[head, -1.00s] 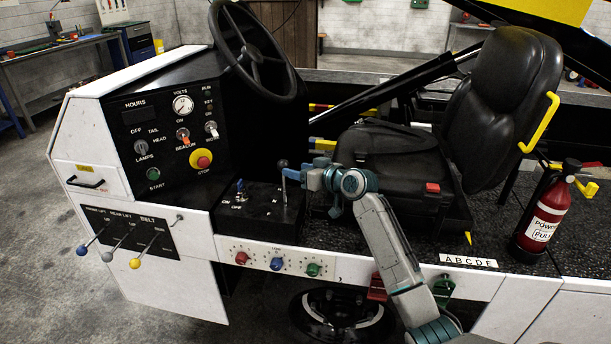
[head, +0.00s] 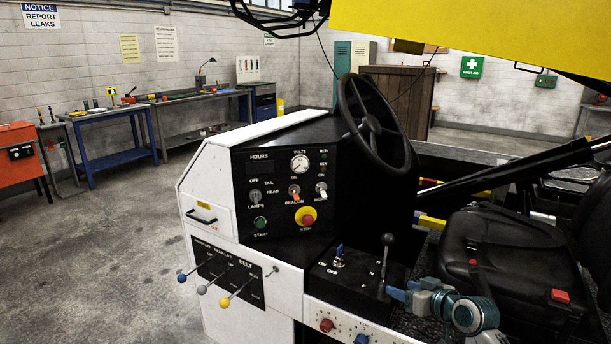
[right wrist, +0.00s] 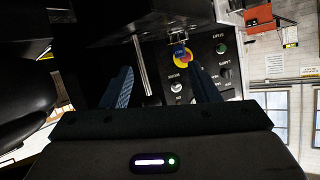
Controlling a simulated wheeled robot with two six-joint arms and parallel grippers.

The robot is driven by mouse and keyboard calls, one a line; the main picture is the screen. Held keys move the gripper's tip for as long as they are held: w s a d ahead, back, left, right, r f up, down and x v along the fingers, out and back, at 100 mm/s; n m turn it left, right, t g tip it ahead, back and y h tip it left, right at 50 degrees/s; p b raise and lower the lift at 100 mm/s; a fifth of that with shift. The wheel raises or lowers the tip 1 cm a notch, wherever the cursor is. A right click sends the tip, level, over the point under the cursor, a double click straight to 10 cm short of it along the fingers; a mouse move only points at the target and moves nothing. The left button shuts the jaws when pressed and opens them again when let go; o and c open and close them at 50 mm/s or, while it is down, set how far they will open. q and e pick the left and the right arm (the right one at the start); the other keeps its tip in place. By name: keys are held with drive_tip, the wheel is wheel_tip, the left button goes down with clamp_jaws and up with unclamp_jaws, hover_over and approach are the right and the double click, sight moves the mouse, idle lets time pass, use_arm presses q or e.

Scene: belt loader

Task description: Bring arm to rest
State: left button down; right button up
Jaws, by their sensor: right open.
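My right gripper (head: 397,292) is beside the shift lever (head: 387,256) on the black console box (head: 350,285), just right of its base in the head view. In the right wrist view the gripper (right wrist: 162,72) is open, with its two blue fingers wide apart. The lever's metal rod (right wrist: 140,66) shows in the space between them, nearer the left finger. No object is held. I cannot tell whether a finger touches the rod. My right arm comes up from the bottom edge, and most of it is out of the picture. My left gripper is not in view.
The dash panel (head: 290,190) and steering wheel (head: 372,125) stand left of and behind the gripper. The black seat (head: 505,255) is close on its right. Belt levers (head: 225,301) and coloured knobs (head: 361,339) line the front. Open floor (head: 110,250) lies left.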

drive_tip(key=s+a+f+g+h, duration=0.1)
drive_tip(key=s+a+f+g, duration=0.1)
drive_tip(key=s+f, duration=0.7)
drive_tip(key=s+d+f+m+g+h, duration=0.1)
drive_tip(key=s+f+g+h, duration=0.2)
drive_tip(key=s, duration=1.4)
drive_tip(key=s+d+f+m+g+h, duration=0.1)
drive_tip(key=s+f+g+h, duration=0.25)
drive_tip(key=s, duration=1.35)
wheel_tip(320, 180, down, 28)
drive_tip(key=w+d+g, duration=0.1)
drive_tip(key=d, duration=0.1)
drive_tip(key=s+d+f+g+y, duration=0.1)
drive_tip(key=s+f, duration=1.7)
drive_tip(key=f, duration=0.3)
drive_tip(key=shift+s+d+f+m, duration=0.25)
drive_tip(key=shift+s+d+m, duration=0.05)
drive_tip(key=shift+d, duration=0.05)
drive_tip(key=shift+g, duration=0.25)
drive_tip(key=shift+o, duration=0.5)
drive_tip(key=shift+d, duration=0.1)
